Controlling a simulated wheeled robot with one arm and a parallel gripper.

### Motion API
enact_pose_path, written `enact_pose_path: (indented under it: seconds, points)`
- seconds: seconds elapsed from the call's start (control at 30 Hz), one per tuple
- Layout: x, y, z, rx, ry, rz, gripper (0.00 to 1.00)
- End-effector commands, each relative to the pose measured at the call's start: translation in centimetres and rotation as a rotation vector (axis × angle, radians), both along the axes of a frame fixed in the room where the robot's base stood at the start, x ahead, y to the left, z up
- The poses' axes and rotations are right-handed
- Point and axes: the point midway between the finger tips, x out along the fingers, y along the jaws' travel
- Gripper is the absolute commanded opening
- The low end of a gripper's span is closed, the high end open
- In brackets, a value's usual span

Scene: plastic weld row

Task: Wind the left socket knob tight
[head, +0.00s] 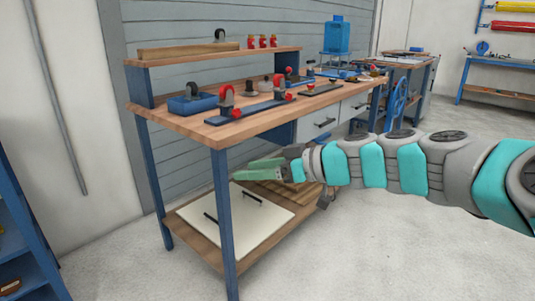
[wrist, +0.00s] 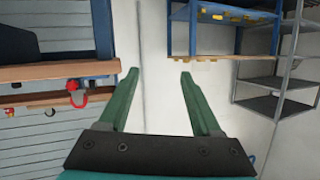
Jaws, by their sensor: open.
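A dark blue rail (head: 249,111) lies along the front of the workbench top in the head view. It bears two upright red-and-grey fittings, a left one (head: 226,97) and a right one (head: 278,83). A small red knob (head: 236,113) sits low at the left fitting, and another red knob (head: 290,96) at the right one. How tight the left knob is cannot be seen. My gripper (head: 236,170) has green fingers and is below the bench top, in front of the bench, apart from the knobs. In the wrist view its fingers (wrist: 159,72) are spread with nothing between them.
A blue box-like tool (head: 192,104) stands left of the rail. A raised shelf (head: 215,55) runs behind. A pale panel (head: 235,218) with two dark handles lies on the lower shelf. A bench leg (head: 224,225) stands near my gripper. The floor at the right is clear.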

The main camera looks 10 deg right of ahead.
Motion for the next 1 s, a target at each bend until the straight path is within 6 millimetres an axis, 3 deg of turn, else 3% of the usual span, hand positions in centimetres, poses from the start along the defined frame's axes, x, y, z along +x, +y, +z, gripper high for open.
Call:
enact_pose_path:
  seconds: [0.33,0.8,0.93,1.0]
  points:
    - [-3.0,1.9,-2.0,-0.053,0.116,0.035,0.66]
    - [-3.3,2.0,-2.4,-0.065,0.131,0.035,0.66]
    - [-1.3,-0.5,-4.3,-0.165,0.094,-0.037,0.66]
    - [1.1,-3.8,-6.3,-0.293,0.042,-0.123,0.66]
